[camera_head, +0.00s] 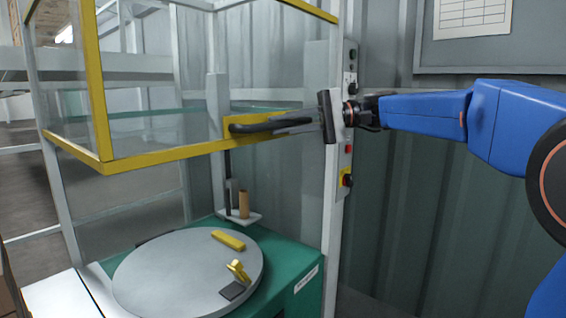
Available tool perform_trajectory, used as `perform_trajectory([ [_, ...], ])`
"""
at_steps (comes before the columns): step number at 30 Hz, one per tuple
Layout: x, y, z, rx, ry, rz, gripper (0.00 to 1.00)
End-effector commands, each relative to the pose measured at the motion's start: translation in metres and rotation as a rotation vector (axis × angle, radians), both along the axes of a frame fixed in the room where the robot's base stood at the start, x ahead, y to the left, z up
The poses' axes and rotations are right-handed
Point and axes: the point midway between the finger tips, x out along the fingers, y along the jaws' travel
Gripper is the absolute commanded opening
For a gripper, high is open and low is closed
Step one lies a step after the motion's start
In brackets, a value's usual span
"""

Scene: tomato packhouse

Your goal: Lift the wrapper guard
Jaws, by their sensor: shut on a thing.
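The wrapper guard (158,154) is a clear-panelled box with a yellow frame, standing raised above the round grey turntable (180,272). A dark handle (262,126) is fixed on a yellow plate at the lower right of the guard's front. My gripper (290,123) reaches in from the right on my blue arm and is shut on the handle. The exact contact between the fingers and the handle is small and hard to make out.
The grey post (339,190) with switches and red buttons stands close by my gripper. The green base (300,262) carries the turntable, with yellow pieces lying on it. A small shelf (238,217) holds a brown roll. Corrugated wall panels close off the back.

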Motion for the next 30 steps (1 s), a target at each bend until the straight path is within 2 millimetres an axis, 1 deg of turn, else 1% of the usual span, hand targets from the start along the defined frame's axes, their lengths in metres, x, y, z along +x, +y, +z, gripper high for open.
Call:
perform_trajectory([
  [1,0.000,0.000,0.013,0.001,-0.004,-0.001,0.00],
  [3,0.000,0.000,0.028,0.001,-0.004,0.001,0.00],
  [6,0.000,0.000,0.045,0.000,-0.003,-0.001,0.00],
  [10,0.000,0.000,0.059,0.000,-0.002,-0.001,0.00],
  [15,0.001,0.000,0.067,0.000,0.000,-0.001,0.00],
  [25,0.001,0.000,0.067,0.000,0.001,-0.001,0.00],
  [26,0.001,0.000,0.067,0.000,0.001,-0.002,0.18],
  [27,0.001,0.000,0.067,0.000,0.001,-0.001,0.27],
  [28,0.001,0.000,0.067,0.000,0.001,-0.001,0.34],
  [30,0.001,0.000,0.067,0.000,0.001,-0.001,0.34],
])
